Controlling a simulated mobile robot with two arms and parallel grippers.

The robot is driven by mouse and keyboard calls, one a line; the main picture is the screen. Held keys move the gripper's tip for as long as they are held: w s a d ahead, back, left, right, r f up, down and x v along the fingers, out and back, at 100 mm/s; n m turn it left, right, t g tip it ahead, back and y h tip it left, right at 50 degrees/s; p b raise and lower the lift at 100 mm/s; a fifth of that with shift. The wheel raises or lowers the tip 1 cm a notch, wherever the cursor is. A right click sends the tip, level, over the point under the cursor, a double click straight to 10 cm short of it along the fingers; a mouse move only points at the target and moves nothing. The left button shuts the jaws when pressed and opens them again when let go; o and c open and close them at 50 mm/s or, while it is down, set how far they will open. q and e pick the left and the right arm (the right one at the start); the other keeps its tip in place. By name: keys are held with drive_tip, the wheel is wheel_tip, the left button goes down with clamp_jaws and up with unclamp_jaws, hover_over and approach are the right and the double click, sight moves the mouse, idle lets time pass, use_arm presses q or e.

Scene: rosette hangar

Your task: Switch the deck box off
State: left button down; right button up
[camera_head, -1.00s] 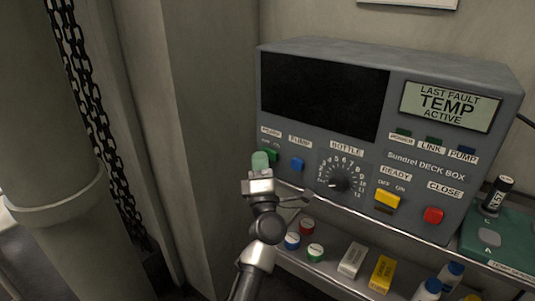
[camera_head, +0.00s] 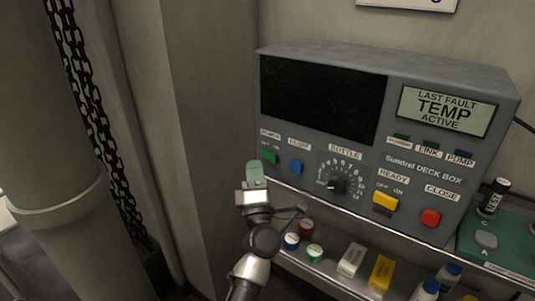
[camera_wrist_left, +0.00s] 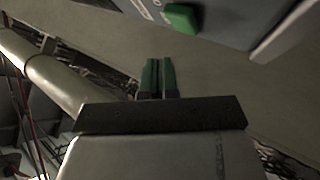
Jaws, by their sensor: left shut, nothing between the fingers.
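The grey deck box (camera_head: 423,63) stands on a shelf, with a dark screen and a small display reading "LAST FAULT TEMP ACTIVE". Its green power switch (camera_head: 269,157) sits at the lower left of the panel, under a label, and also shows at the top of the left wrist view (camera_wrist_left: 183,18). My left gripper (camera_head: 256,170) is just left of and below the green switch in the head view, apart from it in the wrist view. Its green fingers (camera_wrist_left: 158,77) are shut and empty. My right gripper is not in view.
A blue switch (camera_head: 296,166), black dial (camera_head: 337,186), yellow switch (camera_head: 385,201) and red button (camera_head: 430,217) share the panel. Small bottles and boxes fill the shelf below. A thick pipe (camera_head: 52,150) and a chain (camera_head: 92,120) stand left.

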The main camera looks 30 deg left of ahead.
use_arm(q)
drive_tip(key=s, duration=0.3)
drive_tip(key=shift+d, duration=0.1)
idle(0.4)
